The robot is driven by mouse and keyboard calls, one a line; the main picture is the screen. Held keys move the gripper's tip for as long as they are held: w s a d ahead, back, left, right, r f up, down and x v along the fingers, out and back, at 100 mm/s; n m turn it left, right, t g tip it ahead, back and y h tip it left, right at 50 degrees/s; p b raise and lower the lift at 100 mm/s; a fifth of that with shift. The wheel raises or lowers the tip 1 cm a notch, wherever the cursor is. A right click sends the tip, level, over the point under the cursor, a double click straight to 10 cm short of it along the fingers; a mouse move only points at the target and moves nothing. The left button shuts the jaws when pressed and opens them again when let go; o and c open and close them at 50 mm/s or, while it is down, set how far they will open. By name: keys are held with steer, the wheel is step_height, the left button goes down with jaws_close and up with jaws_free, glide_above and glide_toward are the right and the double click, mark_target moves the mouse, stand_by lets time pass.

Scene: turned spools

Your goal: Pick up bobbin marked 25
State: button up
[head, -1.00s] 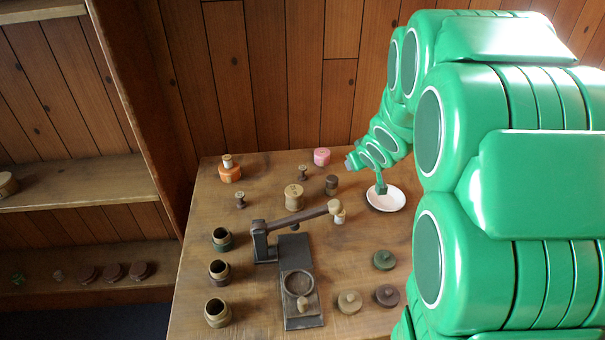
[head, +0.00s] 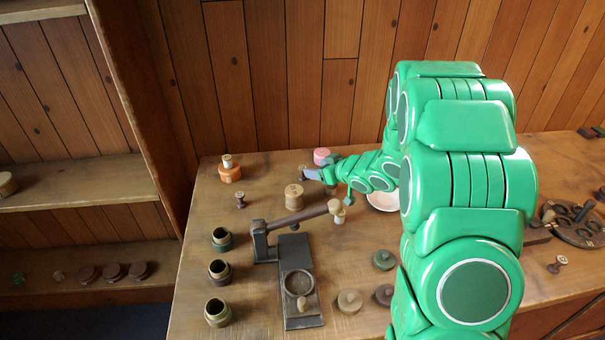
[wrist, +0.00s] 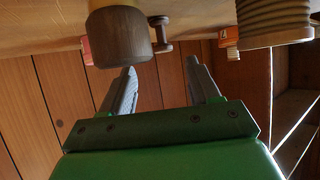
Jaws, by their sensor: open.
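A wide pale wooden spool (head: 294,196) stands on the table with a dark mark on its top, too small to read for sure; its ridged side shows at upper right in the wrist view (wrist: 275,18). My gripper (head: 307,174) is open and empty, just right of and behind that spool, pointing left. In the wrist view my gripper (wrist: 161,68) has a dark brown knobbed piece (wrist: 120,40) close by its left finger and a small dark spool (wrist: 160,32) beyond. My arm hides the dark piece in the head view. No 25 can be read in the wrist view.
An orange pot (head: 230,172) and small spool (head: 240,201) stand left; a pink piece (head: 321,156) is behind. A white dish (head: 382,201) is partly hidden by my arm. A lever press (head: 300,275) and three open pots (head: 220,271) are nearer.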

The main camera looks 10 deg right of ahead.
mark_target(303, 168)
steer(key=shift+x, duration=0.85)
steer(key=x, duration=0.4)
steer(key=shift+s+a, duration=0.2)
steer(key=shift+a, duration=0.05)
steer(key=shift+w+a+f, duration=0.2)
steer(key=shift+w+f, duration=0.05)
steer(key=shift+w, duration=0.2)
steer(key=c, duration=1.1)
